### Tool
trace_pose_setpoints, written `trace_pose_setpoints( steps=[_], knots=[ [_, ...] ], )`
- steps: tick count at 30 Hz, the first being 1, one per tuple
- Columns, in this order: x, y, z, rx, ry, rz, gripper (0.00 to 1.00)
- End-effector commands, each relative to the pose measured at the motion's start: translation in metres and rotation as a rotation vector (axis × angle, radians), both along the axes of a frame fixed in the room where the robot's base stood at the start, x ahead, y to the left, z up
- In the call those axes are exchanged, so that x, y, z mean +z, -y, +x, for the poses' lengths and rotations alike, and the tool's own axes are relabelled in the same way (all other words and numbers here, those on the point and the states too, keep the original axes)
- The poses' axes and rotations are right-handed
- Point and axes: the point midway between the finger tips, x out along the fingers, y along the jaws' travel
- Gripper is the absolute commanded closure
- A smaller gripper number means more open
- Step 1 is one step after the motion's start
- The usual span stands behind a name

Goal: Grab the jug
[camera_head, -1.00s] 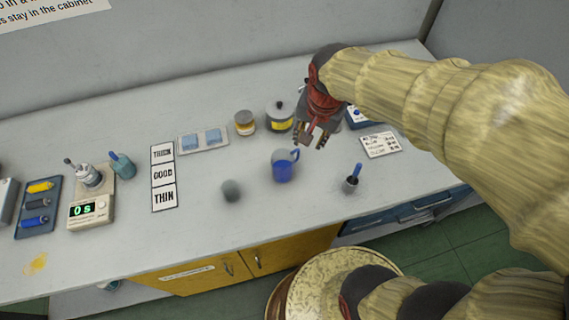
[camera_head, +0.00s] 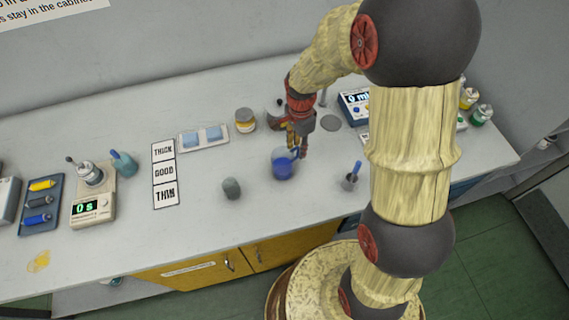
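The blue jug (camera_head: 283,167) stands upright on the bench near its middle, with its handle side to the right. My gripper (camera_head: 297,148) points down at the jug's upper right, where the handle is. The fingers overlap the handle in this view and hide most of it. The fingers are small and dark here, so I cannot tell whether they are apart or shut on the handle, or whether they touch it.
A small grey cylinder (camera_head: 232,188) stands left of the jug, and a cup with a blue-handled tool (camera_head: 351,179) stands right.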

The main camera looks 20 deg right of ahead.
Motion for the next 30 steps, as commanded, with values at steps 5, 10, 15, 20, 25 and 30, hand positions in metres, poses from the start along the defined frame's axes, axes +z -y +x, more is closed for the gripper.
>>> trace_pose_setpoints(
  steps=[5, 10, 15, 20, 25, 30],
  knots=[
    [-0.017, 0.001, 0.0, 0.0, 0.0, 0.0, 0.69],
    [-0.043, 0.002, -0.001, 0.001, 0.0, 0.0, 0.69],
    [-0.052, 0.002, -0.001, 0.001, 0.001, 0.0, 0.69],
    [-0.051, 0.002, -0.001, 0.001, 0.002, 0.0, 0.69],
    [-0.051, 0.002, -0.001, 0.001, 0.002, 0.0, 0.79],
    [-0.051, 0.002, -0.001, 0.001, 0.002, 0.0, 0.88]
  ],
)
